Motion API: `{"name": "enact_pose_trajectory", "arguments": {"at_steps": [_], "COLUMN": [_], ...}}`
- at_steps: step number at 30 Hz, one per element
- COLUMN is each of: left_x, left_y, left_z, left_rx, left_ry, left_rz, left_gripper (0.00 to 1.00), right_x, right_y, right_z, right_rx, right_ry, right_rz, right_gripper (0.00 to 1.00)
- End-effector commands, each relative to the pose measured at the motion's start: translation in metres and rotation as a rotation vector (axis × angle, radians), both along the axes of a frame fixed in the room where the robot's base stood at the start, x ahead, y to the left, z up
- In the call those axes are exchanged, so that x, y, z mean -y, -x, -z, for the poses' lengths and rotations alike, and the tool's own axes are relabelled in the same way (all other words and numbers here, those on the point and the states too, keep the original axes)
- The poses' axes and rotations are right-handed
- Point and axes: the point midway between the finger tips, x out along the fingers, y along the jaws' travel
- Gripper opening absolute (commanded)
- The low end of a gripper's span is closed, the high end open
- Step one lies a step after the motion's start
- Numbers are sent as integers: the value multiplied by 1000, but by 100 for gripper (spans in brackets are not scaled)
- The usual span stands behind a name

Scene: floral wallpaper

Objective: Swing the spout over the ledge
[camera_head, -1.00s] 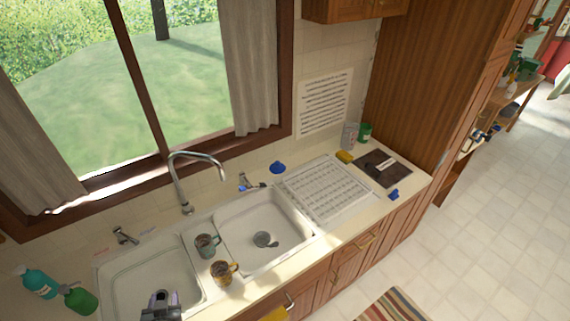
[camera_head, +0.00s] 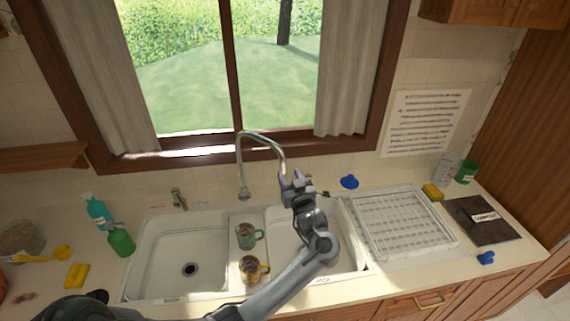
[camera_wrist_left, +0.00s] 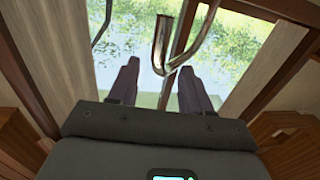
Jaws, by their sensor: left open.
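The chrome spout (camera_head: 262,138) is a tall arched tap behind the sink, and its free end reaches to the right, toward the right basin. My left gripper (camera_head: 291,179) is open and empty of any grip, right by the spout's free end. In the left wrist view the spout (camera_wrist_left: 187,56) shows between and just beyond the two fingertips (camera_wrist_left: 159,66); I cannot tell if they touch. My right gripper is out of view.
The left basin (camera_head: 180,250) looks empty, and my left arm crosses the right basin. A white drying rack (camera_head: 405,222) and a dark board (camera_head: 483,219) lie to the right. The window is behind the spout.

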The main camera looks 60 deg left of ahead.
Motion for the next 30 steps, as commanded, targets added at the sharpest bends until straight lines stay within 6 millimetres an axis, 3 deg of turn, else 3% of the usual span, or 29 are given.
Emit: {"name": "enact_pose_trajectory", "arguments": {"at_steps": [9,15,29,30], "left_x": [-51,-71,-80,-80], "left_y": [-14,-21,-23,-23], "left_z": [-2,-1,0,0], "left_rx": [-2,-2,0,0], "left_ry": [-3,-2,0,0], "left_rz": [-2,0,1,1], "left_gripper": [49,49,49,44], "right_x": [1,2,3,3], "right_y": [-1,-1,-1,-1], "right_z": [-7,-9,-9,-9], "right_rx": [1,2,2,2], "right_ry": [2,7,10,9], "right_rz": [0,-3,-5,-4], "right_gripper": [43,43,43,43]}}
